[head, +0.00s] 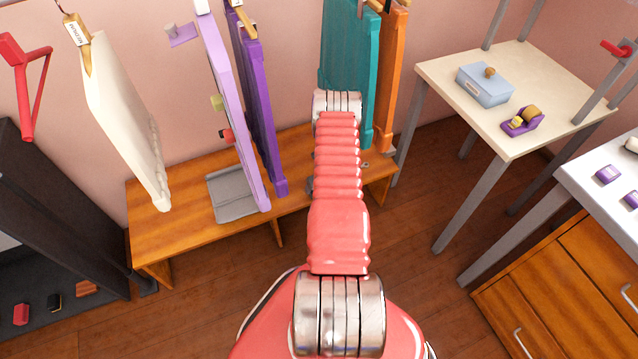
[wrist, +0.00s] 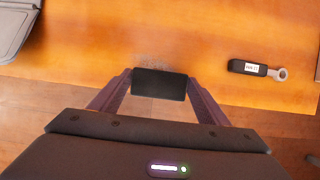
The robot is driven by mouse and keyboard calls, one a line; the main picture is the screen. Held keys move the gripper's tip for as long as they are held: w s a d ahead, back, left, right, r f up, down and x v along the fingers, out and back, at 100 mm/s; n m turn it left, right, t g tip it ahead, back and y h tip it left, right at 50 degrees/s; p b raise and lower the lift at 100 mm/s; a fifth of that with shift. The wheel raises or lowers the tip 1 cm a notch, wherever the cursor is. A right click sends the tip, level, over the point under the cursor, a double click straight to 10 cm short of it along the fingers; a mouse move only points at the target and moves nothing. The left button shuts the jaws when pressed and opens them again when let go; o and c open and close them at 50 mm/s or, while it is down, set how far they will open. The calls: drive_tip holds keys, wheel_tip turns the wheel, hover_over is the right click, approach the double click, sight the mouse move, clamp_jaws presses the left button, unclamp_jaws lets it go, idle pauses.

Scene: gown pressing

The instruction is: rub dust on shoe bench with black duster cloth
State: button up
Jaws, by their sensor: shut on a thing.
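The shoe bench is the long orange-brown wooden bench (head: 160,232) against the pink wall in the head view; its top (wrist: 215,30) fills the upper part of the wrist view. My gripper (wrist: 158,86) is shut on the black duster cloth (wrist: 158,84), a small dark block between the two fingertips, over the bench's front edge. A faint grey speckled patch of dust (wrist: 153,61) shows on the wood just beyond the cloth. I cannot tell whether the cloth touches the bench.
A black labelled tag with a metal ring (wrist: 247,67) lies right of the cloth. Purple (head: 258,115), teal (head: 345,60) and orange (head: 390,75) gowns hang above. A cream table (head: 515,75) stands at right.

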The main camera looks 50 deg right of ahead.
drive_tip(key=shift+w+d, duration=0.4)
drive_tip(key=shift+w, duration=0.35)
drive_tip(key=shift+w+d, duration=0.45)
drive_tip(key=shift+w, duration=0.25)
drive_tip(key=shift+w+d, duration=0.4)
drive_tip(key=shift+w, duration=0.35)
drive_tip(key=shift+s+a, duration=0.35)
drive_tip(key=shift+s, duration=0.2)
drive_tip(key=shift+s+a, duration=0.3)
drive_tip(key=shift+s, duration=0.2)
drive_tip(key=shift+f, duration=0.5)
drive_tip(key=shift+s+a+f, duration=0.15)
drive_tip(key=shift+s+a, duration=0.25)
drive_tip(key=shift+s, duration=0.25)
drive_tip(key=shift+s+a+f, duration=0.1)
drive_tip(key=shift+s+a, duration=0.3)
drive_tip(key=shift+s, duration=0.2)
drive_tip(key=shift+s+a, duration=0.1)
drive_tip(key=shift+a, duration=0.05)
drive_tip(key=shift+w+d+r, duration=0.2)
drive_tip(key=shift+d+r, duration=0.05)
drive_tip(key=shift+r, duration=0.1)
idle(1.0)
